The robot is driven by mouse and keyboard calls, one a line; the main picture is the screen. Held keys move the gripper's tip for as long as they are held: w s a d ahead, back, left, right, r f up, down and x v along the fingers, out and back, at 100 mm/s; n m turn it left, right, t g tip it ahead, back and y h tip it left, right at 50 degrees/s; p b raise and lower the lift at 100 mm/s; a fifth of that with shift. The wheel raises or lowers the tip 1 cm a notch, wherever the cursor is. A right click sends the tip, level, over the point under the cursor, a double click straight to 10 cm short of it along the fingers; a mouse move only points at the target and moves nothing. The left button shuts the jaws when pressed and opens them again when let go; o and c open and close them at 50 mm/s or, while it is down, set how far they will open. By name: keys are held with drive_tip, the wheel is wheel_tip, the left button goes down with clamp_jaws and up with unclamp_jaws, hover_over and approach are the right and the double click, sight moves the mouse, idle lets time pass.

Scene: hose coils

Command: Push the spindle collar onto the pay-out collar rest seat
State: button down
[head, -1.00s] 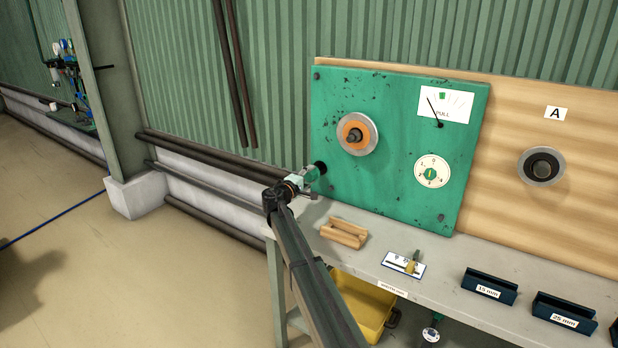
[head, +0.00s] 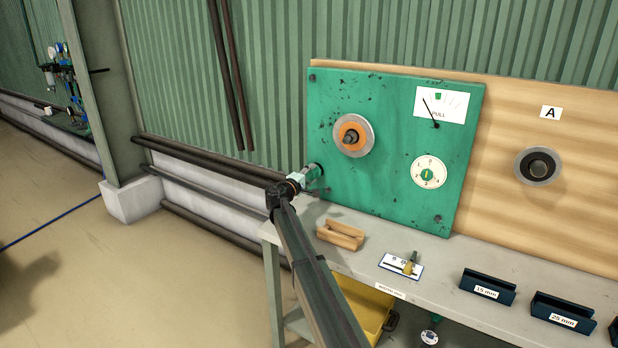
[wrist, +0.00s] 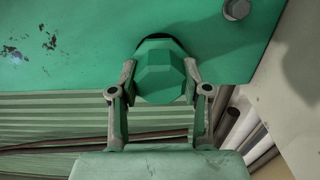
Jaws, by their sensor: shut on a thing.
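My gripper (wrist: 160,75) is shut on a green, many-sided block (wrist: 160,70), which I take to be the spindle collar. It also shows small in the head view (head: 309,173), at the panel's lower left. The fingers grip it from both sides. Behind it, a dark round edge (wrist: 152,42) shows against the green panel; this looks like the rest seat, mostly hidden by the block. I cannot tell whether block and seat touch. The spindle (head: 350,138), with an orange ring and a silver disc, sticks out higher on the panel (head: 395,175).
The grey bench (head: 375,236) below carries a wooden cradle (head: 340,234), a small card with a tool (head: 402,265) and dark blue holders (head: 488,286). A bolt (wrist: 236,9) is close to my gripper on the panel. Pipes (head: 205,160) run along the wall at left.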

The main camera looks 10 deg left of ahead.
drive_tip(key=shift+w+d, duration=0.15)
drive_tip(key=shift+w, duration=0.15)
drive_tip(key=shift+c, duration=2.3)
unclamp_jaws()
drive_tip(key=shift+o, duration=0.3)
drive_tip(key=shift+s, duration=0.1)
drive_tip(key=shift+b+v, duration=0.8)
drive_tip(key=shift+v, duration=0.65)
drive_tip(key=shift+s, duration=0.2)
drive_tip(key=shift+b+v, duration=0.65)
drive_tip(key=shift+v, duration=0.65)
